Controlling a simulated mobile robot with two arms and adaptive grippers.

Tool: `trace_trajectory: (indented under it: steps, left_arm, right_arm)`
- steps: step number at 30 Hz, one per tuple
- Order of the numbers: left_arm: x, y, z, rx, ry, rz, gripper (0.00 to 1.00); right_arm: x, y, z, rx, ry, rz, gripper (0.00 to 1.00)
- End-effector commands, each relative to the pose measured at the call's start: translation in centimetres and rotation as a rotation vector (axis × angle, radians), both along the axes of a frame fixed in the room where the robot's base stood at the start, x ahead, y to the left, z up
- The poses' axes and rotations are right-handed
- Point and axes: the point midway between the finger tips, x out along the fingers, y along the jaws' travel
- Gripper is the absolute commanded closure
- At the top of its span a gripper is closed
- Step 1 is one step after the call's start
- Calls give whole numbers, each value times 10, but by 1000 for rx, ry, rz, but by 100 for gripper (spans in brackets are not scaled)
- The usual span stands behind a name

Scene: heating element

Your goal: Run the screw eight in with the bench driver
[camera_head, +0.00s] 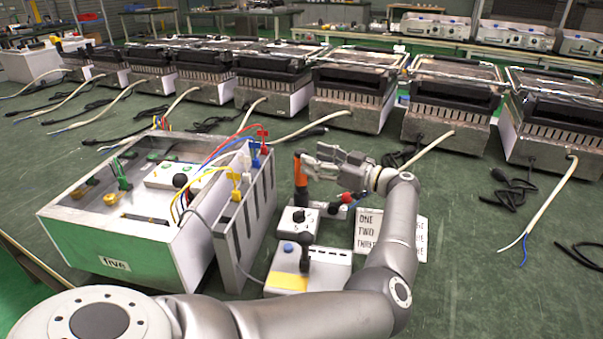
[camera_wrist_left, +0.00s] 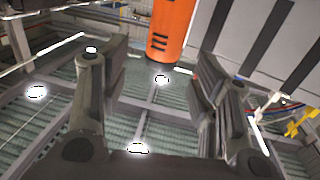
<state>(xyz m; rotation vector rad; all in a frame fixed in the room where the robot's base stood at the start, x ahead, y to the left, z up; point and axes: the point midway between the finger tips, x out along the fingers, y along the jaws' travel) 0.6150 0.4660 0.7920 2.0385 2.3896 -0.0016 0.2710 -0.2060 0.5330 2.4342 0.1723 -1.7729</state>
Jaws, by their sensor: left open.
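The bench driver (camera_head: 300,172), with an orange body, stands upright behind the small grey control boxes in the head view. In the left wrist view its orange body (camera_wrist_left: 172,30) hangs at the top, beyond and between the fingers. My left gripper (camera_head: 313,160) is open, with its fingers pointing left at the driver. In the left wrist view my left gripper (camera_wrist_left: 150,70) shows two spread fingers with nothing between their pads. I cannot tell whether a finger touches the driver. Screw eight cannot be made out. My right gripper is not in view.
An open grey case (camera_head: 110,238) with a green front and coloured wires stands at the left. A slotted grey panel (camera_head: 240,235) stands beside it. A box with a knob (camera_head: 297,222), a joystick box (camera_head: 310,270) and a lettered card (camera_head: 368,228) are nearby. Several heaters line the back.

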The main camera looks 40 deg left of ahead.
Motion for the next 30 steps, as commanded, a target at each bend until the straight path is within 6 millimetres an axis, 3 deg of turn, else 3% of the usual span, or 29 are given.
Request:
trace_trajectory:
  steps: [9, 18, 30]
  left_arm:
    - [-9, 44, 0, 2, 0, 3, 44]
    - [-10, 49, 1, 1, 0, 1, 44]
    - [-10, 48, 1, 1, 0, 1, 95]
  right_arm:
    - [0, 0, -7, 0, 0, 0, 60]
    - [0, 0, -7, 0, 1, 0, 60]
    - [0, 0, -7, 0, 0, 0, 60]
